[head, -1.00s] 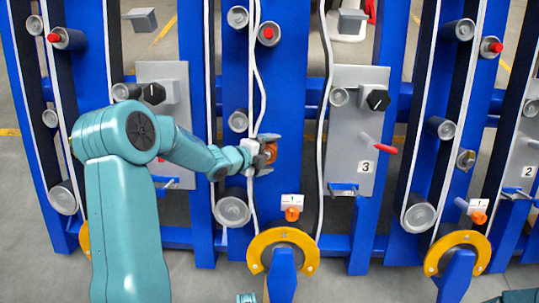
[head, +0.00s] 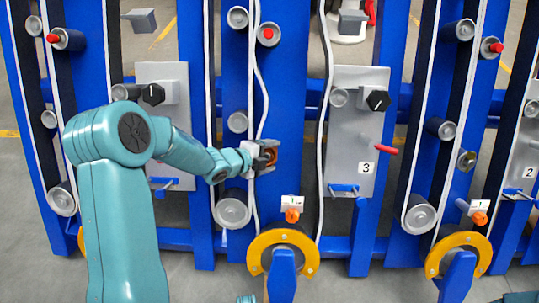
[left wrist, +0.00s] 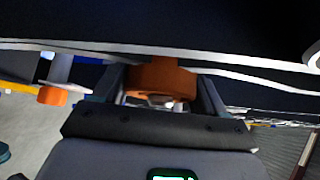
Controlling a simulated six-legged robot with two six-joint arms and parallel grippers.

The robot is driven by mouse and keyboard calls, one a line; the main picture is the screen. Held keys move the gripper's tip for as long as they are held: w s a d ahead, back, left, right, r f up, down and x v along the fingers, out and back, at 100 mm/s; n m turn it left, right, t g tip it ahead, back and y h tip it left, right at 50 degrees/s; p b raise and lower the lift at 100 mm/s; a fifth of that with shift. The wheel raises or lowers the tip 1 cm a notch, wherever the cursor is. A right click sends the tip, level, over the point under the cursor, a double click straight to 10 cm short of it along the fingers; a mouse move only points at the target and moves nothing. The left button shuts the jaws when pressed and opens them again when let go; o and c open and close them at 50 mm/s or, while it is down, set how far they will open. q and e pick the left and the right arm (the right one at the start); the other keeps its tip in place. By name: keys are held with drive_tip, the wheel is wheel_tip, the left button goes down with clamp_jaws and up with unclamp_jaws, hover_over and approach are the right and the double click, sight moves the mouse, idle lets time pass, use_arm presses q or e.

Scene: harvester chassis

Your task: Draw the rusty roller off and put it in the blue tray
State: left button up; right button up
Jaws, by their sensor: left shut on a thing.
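The rusty roller (head: 271,156) is a short orange-brown cylinder at the blue middle post of the chassis. My left gripper (head: 268,156) is shut on it, with one finger above and one below. In the left wrist view the roller (left wrist: 162,82) sits between the two dark fingers (left wrist: 160,90), close to a white belt strand. I cannot tell whether it is still seated on its shaft. I cannot clearly make out the blue tray in these views.
White belts run down beside grey rollers, such as the large one (head: 232,208) just below my left gripper. A grey panel marked 3 (head: 350,125) stands to the right, with a red-tipped lever (head: 386,150). A yellow-rimmed wheel guard (head: 283,240) stands below.

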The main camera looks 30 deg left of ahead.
use_arm(q)
drive_tip(key=s+d+r+b, duration=0.2)
drive_tip(key=s+d+r, duration=0.2)
drive_tip(key=s, duration=0.4)
drive_tip(key=shift+r, duration=0.7)
idle(0.7)
